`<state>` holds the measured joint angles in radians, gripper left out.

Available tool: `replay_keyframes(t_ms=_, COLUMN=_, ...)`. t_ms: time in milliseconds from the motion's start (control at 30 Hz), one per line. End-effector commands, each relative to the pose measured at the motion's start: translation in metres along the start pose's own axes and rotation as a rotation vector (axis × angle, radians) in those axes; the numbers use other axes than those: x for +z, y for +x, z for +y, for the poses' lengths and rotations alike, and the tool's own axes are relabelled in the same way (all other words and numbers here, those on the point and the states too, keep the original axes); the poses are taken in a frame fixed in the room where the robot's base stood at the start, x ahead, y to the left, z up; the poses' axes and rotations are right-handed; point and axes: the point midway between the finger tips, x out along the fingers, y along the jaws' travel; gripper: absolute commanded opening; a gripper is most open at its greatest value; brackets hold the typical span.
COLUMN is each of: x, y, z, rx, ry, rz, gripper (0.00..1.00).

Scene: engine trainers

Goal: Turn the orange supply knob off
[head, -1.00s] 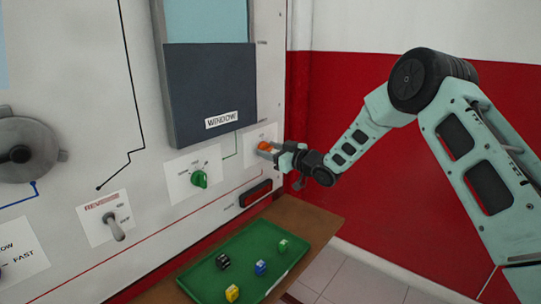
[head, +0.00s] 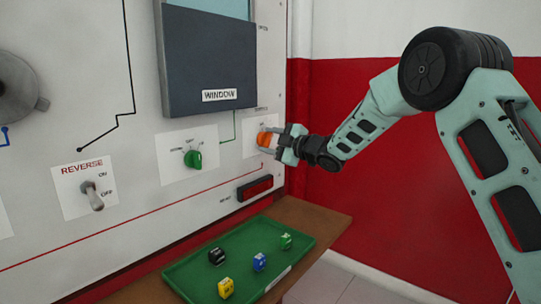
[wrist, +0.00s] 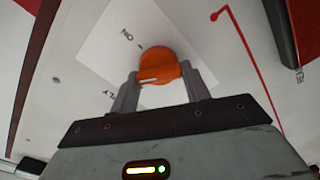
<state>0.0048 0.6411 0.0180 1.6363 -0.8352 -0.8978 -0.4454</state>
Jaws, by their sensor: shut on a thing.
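The orange supply knob (head: 264,139) is on a white label plate at the right end of the panel. My gripper (head: 275,140) reaches it from the right and is shut on it. In the wrist view the round orange knob (wrist: 160,67) sits between the two grey fingers of my gripper (wrist: 161,88). A pale pointer line shows on the knob near the left finger. The word "ON" is readable on the plate, above and left of the knob; other lettering is partly hidden by the fingers.
A green knob (head: 194,159) and a REVERSE toggle switch (head: 95,198) are left on the panel. A dark WINDOW cover (head: 209,65) is above. A dark red indicator (head: 254,188) is below the knob. A green tray (head: 188,278) with several small coloured blocks lies on a brown shelf (head: 318,222).

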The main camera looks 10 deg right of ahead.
Motion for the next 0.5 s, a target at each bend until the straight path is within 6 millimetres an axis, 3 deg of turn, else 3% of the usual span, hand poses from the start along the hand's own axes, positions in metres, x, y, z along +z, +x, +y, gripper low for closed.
replay_keyframes(t_ms=67, x=0.0038, y=-0.0002, z=-0.0074, rx=-0.001, ry=-0.074, rz=0.000, gripper=0.24)
replay_keyframes(t_ms=500, x=0.0033, y=-0.0002, z=-0.0070, rx=-0.002, ry=-0.415, rz=-0.001, gripper=0.24)
